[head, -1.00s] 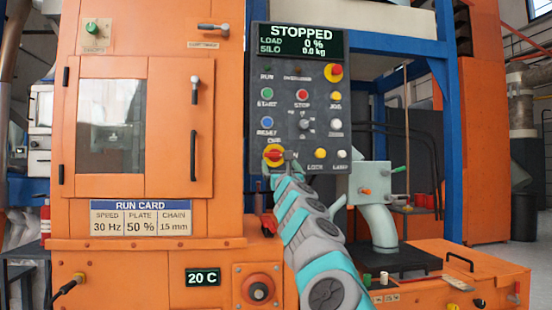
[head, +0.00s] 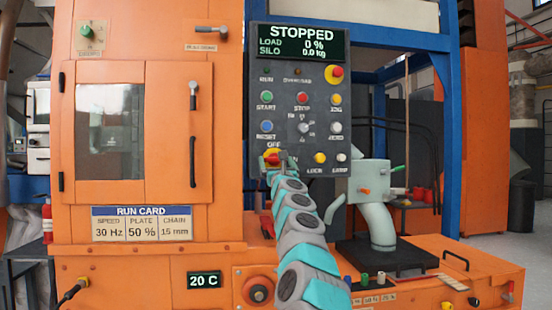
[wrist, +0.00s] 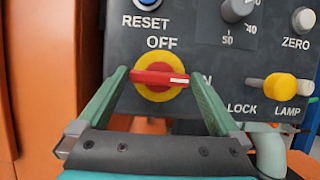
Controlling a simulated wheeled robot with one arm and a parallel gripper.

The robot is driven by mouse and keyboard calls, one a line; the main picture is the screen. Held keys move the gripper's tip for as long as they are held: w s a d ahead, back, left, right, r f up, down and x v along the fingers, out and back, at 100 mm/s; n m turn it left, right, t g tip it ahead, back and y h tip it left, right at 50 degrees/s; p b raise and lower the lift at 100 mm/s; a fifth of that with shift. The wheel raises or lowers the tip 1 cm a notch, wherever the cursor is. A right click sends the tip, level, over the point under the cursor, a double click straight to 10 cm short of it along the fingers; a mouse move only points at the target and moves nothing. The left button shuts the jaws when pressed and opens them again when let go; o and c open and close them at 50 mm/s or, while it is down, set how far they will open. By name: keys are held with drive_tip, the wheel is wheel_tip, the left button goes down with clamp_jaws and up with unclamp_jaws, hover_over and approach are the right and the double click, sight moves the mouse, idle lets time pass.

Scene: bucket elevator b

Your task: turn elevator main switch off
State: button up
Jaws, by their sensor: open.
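The main switch (wrist: 160,85) is a red bar handle on a round yellow plate, below the word OFF in the wrist view. The handle lies level, with its white mark at the right end, toward the partly covered ON label. In the head view the switch (head: 272,155) is at the lower left of the dark control panel, partly hidden by my arm. My gripper (wrist: 160,75) is open, with one green finger on each side of the handle. I cannot tell whether the fingers touch it.
The panel display (head: 300,41) reads STOPPED, load 0 %, silo 0.0 kg. Close to the switch are the blue RESET button (head: 267,126) above and the yellow LOCK knob (head: 320,158) to the right. An orange cabinet (head: 230,110) borders the panel on the left.

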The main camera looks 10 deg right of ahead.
drive_tip(key=shift+w, duration=0.25)
drive_tip(key=c, duration=1)
